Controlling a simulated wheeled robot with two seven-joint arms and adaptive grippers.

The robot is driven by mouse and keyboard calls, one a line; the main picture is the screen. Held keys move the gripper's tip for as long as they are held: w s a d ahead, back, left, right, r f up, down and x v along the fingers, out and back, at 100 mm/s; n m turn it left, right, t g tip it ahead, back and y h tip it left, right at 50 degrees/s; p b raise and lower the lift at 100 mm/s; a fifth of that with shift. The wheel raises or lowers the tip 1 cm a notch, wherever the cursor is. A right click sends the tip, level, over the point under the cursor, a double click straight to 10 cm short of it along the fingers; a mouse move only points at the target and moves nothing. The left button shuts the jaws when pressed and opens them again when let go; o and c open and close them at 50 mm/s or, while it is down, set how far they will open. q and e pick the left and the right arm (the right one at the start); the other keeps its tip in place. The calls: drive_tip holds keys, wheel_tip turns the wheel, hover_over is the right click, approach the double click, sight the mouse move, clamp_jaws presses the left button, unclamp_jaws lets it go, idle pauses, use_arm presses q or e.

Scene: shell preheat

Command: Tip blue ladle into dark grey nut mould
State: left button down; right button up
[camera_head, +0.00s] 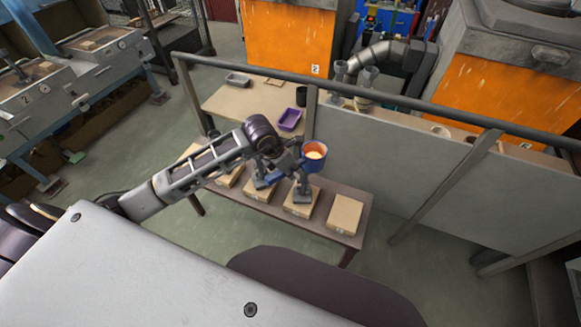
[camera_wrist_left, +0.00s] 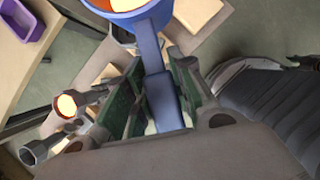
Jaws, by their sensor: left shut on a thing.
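My left gripper (camera_head: 284,156) is shut on the handle of the blue ladle (camera_head: 313,163). The ladle's bowl holds glowing orange melt and looks about upright, above the low table. In the left wrist view the blue handle (camera_wrist_left: 152,50) runs between the fingers (camera_wrist_left: 163,85), with the bowl cut off at the top edge. A dark grey mould with an angular mouth (camera_wrist_left: 36,152) shows at lower left there, apart from the ladle; it looks like the nut mould. Another grey mould (camera_wrist_left: 92,96) has a glowing mouth. Grey moulds on blocks (camera_head: 302,191) are partly hidden in the head view. My right gripper is not in view.
The low brown table (camera_head: 335,238) carries several tan blocks, the rightmost one (camera_head: 345,214) bare. A purple tray (camera_head: 290,119) and a grey tray (camera_head: 237,79) lie on the bench behind. A grey rail (camera_head: 420,100) and panel stand behind and to the right.

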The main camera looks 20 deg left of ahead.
use_arm(q)
drive_tip(key=shift+f+b, duration=0.3)
drive_tip(key=shift+f, duration=0.2)
drive_tip(key=shift+r+h+p, duration=0.1)
drive_tip(key=shift+h+p, duration=0.25)
drive_tip(key=shift+h, duration=0.15)
drive_tip(key=shift+d+g+h, duration=0.1)
drive_tip(key=shift+g+h, duration=0.2)
drive_tip(key=shift+g, duration=0.2)
drive_tip(key=shift+s+n+g+h, duration=0.1)
drive_tip(key=shift+n+g+h, duration=0.3)
drive_tip(key=shift+h, duration=0.4)
drive_tip(key=shift+d+g+h, duration=0.1)
drive_tip(key=shift+g+h, duration=0.2)
drive_tip(key=shift+h, duration=0.2)
